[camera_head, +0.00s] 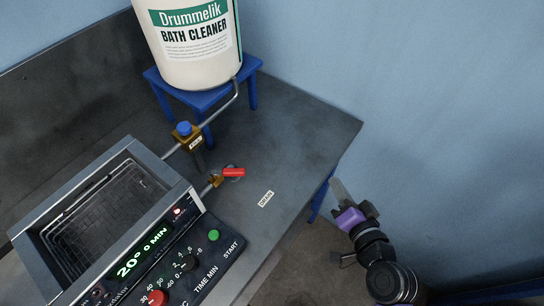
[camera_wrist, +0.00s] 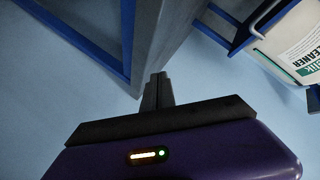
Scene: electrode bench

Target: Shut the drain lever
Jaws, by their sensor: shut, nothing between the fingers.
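The drain lever (camera_head: 233,172) is a small red handle on a brass valve (camera_head: 213,184) at the right side of the metal bath (camera_head: 70,222). In the head view it points right, away from the bath. A label reading DRAIN (camera_head: 266,199) lies on the bench to its lower right. My gripper (camera_head: 338,187) is shut and empty, past the bench's right edge and well apart from the lever. In the wrist view its fingertips (camera_wrist: 159,77) are together before the bench's edge. The lever is not in the wrist view.
A white cleaner drum (camera_head: 190,45) stands on a blue stand (camera_head: 203,98) at the back; the wrist view shows it too (camera_wrist: 300,45). A pipe with a blue-knobbed valve (camera_head: 186,132) joins drum and bath. The control panel (camera_head: 180,265) is at the front. Bare bench (camera_head: 300,130) lies right of the lever.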

